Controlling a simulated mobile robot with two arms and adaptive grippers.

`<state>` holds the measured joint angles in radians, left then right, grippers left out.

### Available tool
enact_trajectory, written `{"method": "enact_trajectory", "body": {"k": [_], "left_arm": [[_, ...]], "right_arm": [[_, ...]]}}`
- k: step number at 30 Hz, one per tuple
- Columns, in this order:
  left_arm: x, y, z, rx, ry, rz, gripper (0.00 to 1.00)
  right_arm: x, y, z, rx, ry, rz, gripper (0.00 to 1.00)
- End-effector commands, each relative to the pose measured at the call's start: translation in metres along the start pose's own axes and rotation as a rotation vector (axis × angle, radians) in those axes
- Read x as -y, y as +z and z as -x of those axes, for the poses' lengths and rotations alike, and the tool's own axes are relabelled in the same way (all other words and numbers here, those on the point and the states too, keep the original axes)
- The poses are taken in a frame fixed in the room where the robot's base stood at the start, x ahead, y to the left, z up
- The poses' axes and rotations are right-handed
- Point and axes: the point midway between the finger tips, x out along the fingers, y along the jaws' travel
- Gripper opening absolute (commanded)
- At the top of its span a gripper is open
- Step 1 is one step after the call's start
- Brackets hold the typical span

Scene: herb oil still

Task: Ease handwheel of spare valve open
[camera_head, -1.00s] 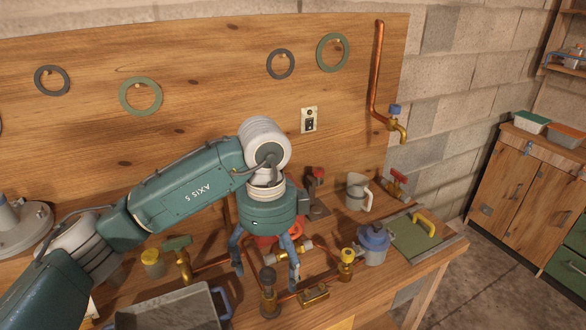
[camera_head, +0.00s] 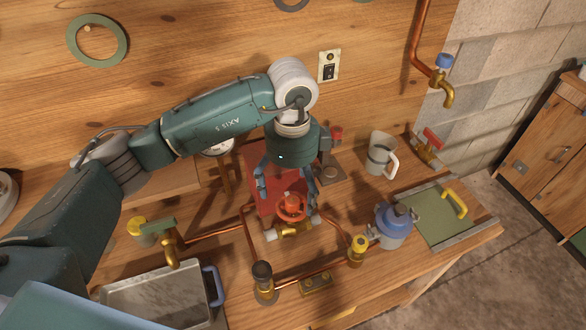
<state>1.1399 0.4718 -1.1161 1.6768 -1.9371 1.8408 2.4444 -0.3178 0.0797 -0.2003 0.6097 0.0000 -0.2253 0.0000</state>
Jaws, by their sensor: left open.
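An orange-red handwheel (camera_head: 291,207) sits on a brass valve body (camera_head: 292,229) with pale ends, in the copper pipework on the wooden bench. No label shows that this is the spare valve. My left gripper (camera_head: 288,198) points down, open and empty, with one finger on each side of the handwheel in the picture. Its fingertips are close to the wheel; I cannot tell whether they touch it or are behind it. My right gripper is not in view.
A yellow-knobbed valve (camera_head: 358,246) and black-knobbed valve (camera_head: 263,278) stand nearby on the pipes. A blue-lidded pot (camera_head: 393,229), clear jug (camera_head: 379,158) and green board (camera_head: 436,222) are to the right. A metal tray (camera_head: 160,292) and green-handled tap (camera_head: 171,247) are front left.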

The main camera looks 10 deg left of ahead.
Motion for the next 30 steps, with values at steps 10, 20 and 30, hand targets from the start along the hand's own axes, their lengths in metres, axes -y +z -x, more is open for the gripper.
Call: {"method": "enact_trajectory", "body": {"k": [10,20,30], "left_arm": [[0.000,0.000,-0.045,0.000,0.001,0.001,0.88],[0.000,0.000,-0.051,0.001,-0.001,0.000,0.88],[0.000,0.000,-0.051,0.000,0.000,0.000,0.32]], "right_arm": [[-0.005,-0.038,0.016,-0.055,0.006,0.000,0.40],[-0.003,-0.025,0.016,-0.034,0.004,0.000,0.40],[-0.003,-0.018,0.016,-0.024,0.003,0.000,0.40]]}}
